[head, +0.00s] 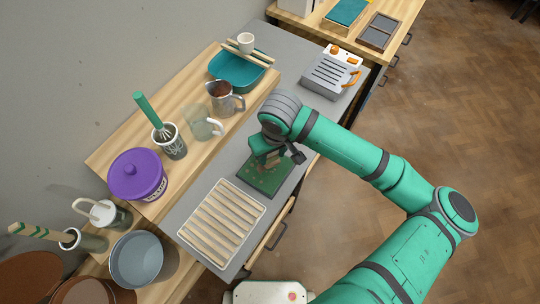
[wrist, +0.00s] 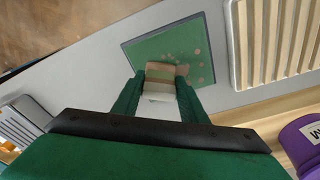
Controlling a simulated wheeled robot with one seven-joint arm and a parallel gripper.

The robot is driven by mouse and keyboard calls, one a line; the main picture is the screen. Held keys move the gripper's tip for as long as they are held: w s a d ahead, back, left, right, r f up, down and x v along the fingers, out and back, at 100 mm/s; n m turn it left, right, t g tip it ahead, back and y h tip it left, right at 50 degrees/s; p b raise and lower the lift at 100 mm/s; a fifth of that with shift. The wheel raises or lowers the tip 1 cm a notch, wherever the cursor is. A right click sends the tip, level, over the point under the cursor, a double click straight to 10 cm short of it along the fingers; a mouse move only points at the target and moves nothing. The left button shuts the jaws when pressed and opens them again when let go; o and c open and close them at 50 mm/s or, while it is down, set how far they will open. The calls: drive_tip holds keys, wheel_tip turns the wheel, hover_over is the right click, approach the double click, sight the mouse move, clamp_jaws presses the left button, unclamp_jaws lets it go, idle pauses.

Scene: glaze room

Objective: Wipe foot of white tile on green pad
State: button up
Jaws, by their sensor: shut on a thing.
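My gripper (wrist: 162,88) is shut on a small tile (wrist: 161,76) with a tan-brown part and a paler, whitish part. The gripper holds it over the green pad (wrist: 140,52). In the head view my gripper (head: 271,158) is above the far part of the green pad (head: 268,187), and the tile is mostly hidden by the fingers. The pad is a flat square with several pale tan spots on it. I cannot tell whether the tile touches the pad.
A slatted wooden rack (head: 222,221) lies just nearer than the pad on the grey counter (head: 185,212). A raised wooden shelf holds a purple tub (head: 137,175), a whisk pot (head: 170,145), jugs (head: 225,98) and a teal basin (head: 237,72). A grey slotted device (head: 330,76) stands at the far end.

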idle(0.3)
drive_tip(key=shift+s+a, duration=0.7)
drive_tip(key=shift+s, duration=0.35)
drive_tip(key=shift+s+a, duration=0.75)
drive_tip(key=shift+s, duration=0.3)
wheel_tip(320, 180, up, 8)
idle(0.5)
drive_tip(key=shift+d, duration=0.1)
idle(0.4)
